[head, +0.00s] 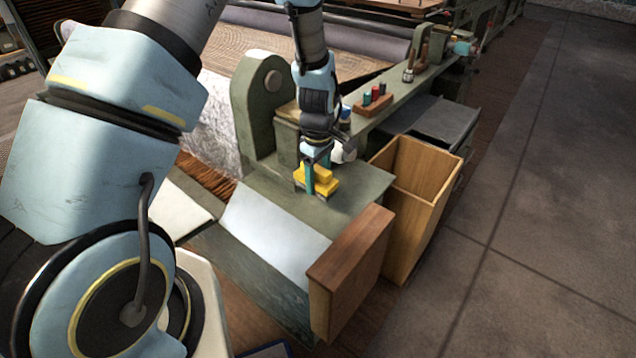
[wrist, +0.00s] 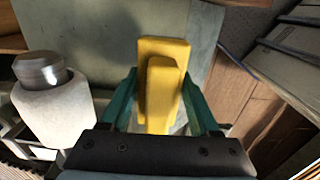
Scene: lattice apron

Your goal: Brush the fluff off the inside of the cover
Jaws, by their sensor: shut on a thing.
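My gripper (head: 315,174) is shut on a yellow block with a raised grip, which looks like a brush (head: 324,184). In the wrist view the teal fingers of my gripper (wrist: 163,98) stand on either side of the raised grip of the yellow brush (wrist: 154,51). The brush is at the flat green top (head: 362,183) of the machine's end housing; I cannot tell whether it touches. A pale sloping panel (head: 275,240) on the near side of this housing may be the cover. No fluff can be made out. The brush's underside is hidden.
An open wooden bin (head: 428,190) stands right of the housing, and a brown wooden box (head: 350,262) is at its near corner. A green upright bracket (head: 262,105) rises behind. A small wooden rack (head: 373,101) holds coloured spools. Floor at right is clear.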

